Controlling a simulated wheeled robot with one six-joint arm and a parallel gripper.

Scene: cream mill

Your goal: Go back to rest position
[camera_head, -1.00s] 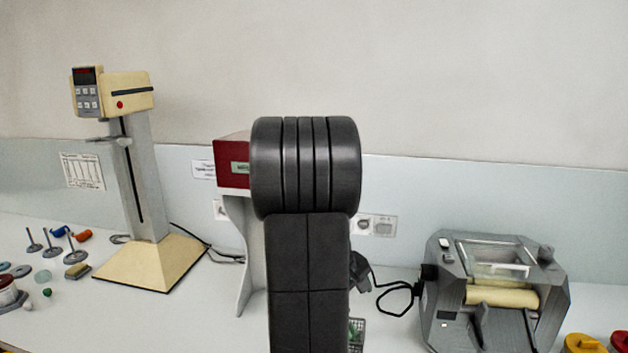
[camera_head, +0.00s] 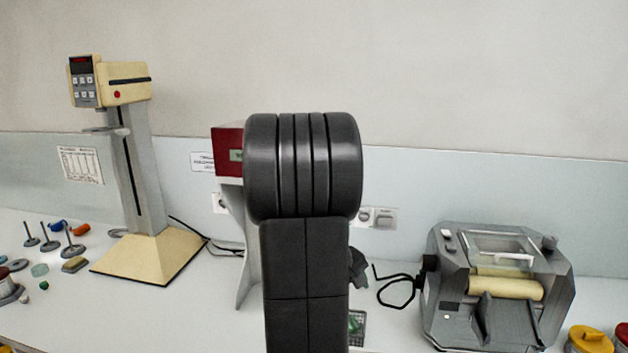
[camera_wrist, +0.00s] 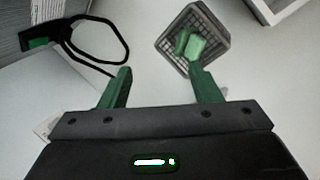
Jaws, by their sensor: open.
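My gripper (camera_wrist: 160,88) shows in the wrist view with its two green fingers spread apart and nothing between them. It is open above the white bench (camera_wrist: 150,50). A grey mesh basket (camera_wrist: 168,45) with green pieces in it lies beyond the right finger. In the head view my dark arm stands in the middle and hides the gripper and part of the bench. A small part of the basket (camera_head: 358,328) shows to the right of my arm.
A cream mixer stand (camera_head: 150,262) stands at the left, with several small parts beside it. A red-topped device (camera_head: 228,142) is partly behind my arm. A grey roller machine (camera_head: 500,290) stands at the right, near a yellow-lidded jar (camera_head: 590,338). A black cable (camera_wrist: 98,25) loops on the bench.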

